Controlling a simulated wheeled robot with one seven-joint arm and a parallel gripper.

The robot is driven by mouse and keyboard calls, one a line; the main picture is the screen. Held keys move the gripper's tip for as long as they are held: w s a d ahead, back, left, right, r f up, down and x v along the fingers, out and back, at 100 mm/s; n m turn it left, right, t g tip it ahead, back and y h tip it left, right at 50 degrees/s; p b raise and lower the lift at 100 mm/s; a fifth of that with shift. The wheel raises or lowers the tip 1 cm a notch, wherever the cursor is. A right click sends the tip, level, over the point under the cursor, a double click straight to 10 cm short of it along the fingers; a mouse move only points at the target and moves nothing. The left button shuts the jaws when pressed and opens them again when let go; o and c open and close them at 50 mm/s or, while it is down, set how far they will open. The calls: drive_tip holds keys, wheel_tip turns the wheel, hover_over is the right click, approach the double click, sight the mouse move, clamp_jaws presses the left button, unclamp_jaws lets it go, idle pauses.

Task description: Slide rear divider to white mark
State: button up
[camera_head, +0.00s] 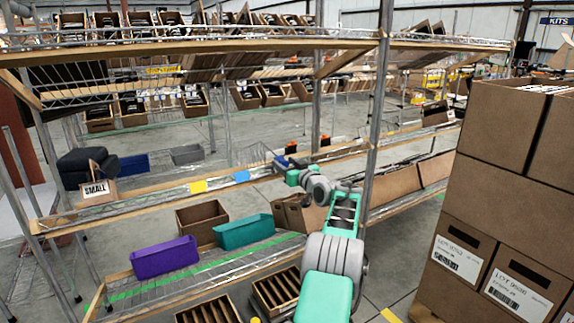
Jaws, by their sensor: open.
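My gripper (280,162) is at the end of my teal and grey arm, over the middle shelf, right of a blue tag. It is small and dark here, open, and I see nothing held in it. I cannot make out for sure which piece is the rear divider. Two slatted cartons show low in the view: a left slatted carton (207,311) and a right slatted carton (277,291), each with several upright dividers. My gripper is well above and behind them. I cannot pick out a white mark.
A purple bin (165,258), a teal bin (244,232) and a brown carton (202,221) sit on the lower shelf. A metal post (376,130) stands right of my gripper. Stacked boxes (505,190) fill the right side.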

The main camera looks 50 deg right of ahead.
drive_tip(key=v, duration=0.8)
drive_tip(key=shift+p, duration=0.45)
drive_tip(key=shift+w, duration=0.1)
drive_tip(key=shift+a, duration=0.1)
